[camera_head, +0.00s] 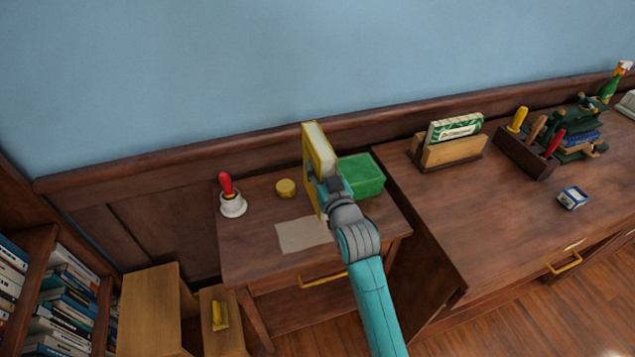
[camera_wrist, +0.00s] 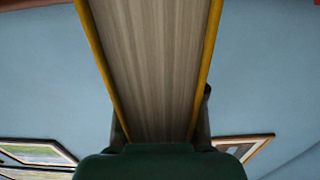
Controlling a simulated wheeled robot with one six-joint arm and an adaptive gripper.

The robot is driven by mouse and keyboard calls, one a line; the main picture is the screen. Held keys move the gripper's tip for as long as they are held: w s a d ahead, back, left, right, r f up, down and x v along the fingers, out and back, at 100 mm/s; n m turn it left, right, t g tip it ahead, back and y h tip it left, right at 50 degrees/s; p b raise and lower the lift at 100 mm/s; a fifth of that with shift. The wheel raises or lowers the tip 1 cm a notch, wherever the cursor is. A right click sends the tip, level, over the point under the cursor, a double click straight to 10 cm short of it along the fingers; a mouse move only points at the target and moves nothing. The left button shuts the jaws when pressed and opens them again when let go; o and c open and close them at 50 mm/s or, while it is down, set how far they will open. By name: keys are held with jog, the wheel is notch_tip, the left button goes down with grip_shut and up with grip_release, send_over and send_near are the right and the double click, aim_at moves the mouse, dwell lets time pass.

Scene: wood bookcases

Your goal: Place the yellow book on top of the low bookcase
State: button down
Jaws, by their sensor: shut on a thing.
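The yellow book (camera_head: 309,160) is upright in my gripper (camera_head: 324,188), its pale page edges facing up and right. It is held above the small wooden side table and hides part of it. In the wrist view the book's pages (camera_wrist: 155,65) run up between two yellow cover edges. My gripper (camera_wrist: 160,128) is shut on the book's near end, with a dark finger on each side. A wooden bookcase (camera_head: 41,265) full of books stands at the left edge.
The side table (camera_head: 255,255) holds a red-handled bell (camera_head: 231,195), a yellow round tin (camera_head: 285,188), a paper sheet (camera_head: 301,234) and a green bin (camera_head: 362,174). A desk (camera_head: 450,215) with a letter holder (camera_head: 452,150) and tool caddy (camera_head: 527,150) is right. Light wooden boxes (camera_head: 150,310) stand lower left.

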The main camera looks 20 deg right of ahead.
jog(key=shift+f, duration=2.4)
jog(key=c, duration=0.7)
grip_release()
jog(key=shift+f, duration=0.1)
jog(key=shift+s, duration=0.1)
jog(key=s, duration=1.2)
